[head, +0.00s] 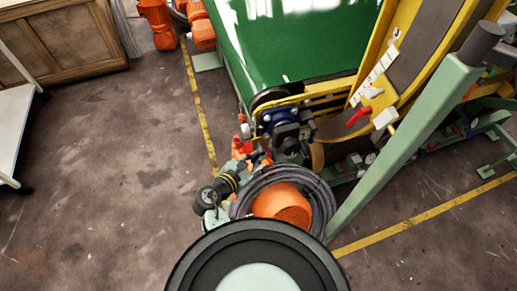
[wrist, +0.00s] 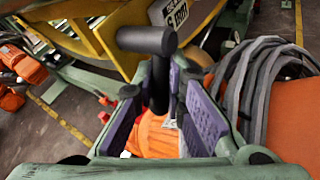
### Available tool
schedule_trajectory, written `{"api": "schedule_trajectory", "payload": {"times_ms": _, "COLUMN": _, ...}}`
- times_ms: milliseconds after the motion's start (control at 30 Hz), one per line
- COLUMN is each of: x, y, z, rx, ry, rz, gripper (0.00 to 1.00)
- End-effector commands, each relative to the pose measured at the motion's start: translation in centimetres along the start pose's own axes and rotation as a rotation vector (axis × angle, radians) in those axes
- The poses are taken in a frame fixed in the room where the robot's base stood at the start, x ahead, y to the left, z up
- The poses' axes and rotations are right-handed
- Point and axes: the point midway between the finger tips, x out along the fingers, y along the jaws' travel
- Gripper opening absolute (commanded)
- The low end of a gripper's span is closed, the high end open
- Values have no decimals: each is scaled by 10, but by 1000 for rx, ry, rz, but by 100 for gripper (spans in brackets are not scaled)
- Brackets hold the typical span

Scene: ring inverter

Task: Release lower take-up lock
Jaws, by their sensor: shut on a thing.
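In the wrist view a black T-shaped handle (wrist: 147,41) stands in front of the yellow frame. Its crossbar is tilted a little and its stem runs down between my fingers. My gripper (wrist: 164,88), green with purple pads, is shut on the stem just below the crossbar. The stem's lower end is over an orange part (wrist: 154,136), and I cannot tell where it is fixed. In the head view the handle and my fingertips are not clear among the dark parts beside the machine's green belt (head: 300,40).
A coil of grey cable (wrist: 252,75) and an orange motor (wrist: 292,115) lie close to the right of my gripper. In the head view a yellow frame (head: 402,88) carries a red lever (head: 359,115), and a green post (head: 415,130) slants at right.

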Motion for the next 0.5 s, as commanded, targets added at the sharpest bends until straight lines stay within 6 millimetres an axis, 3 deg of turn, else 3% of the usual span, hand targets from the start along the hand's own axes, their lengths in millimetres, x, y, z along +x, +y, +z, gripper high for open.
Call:
{"api": "schedule_trajectory", "payload": {"times_ms": 33, "x": -2, "y": 2, "z": 7, "rx": 28, "ry": 36, "rz": -5, "gripper": 0}}
{"api": "schedule_trajectory", "payload": {"times_ms": 500, "x": -11, "y": 9, "z": 7, "rx": 261, "ry": 382, "rz": -35, "gripper": 0}}
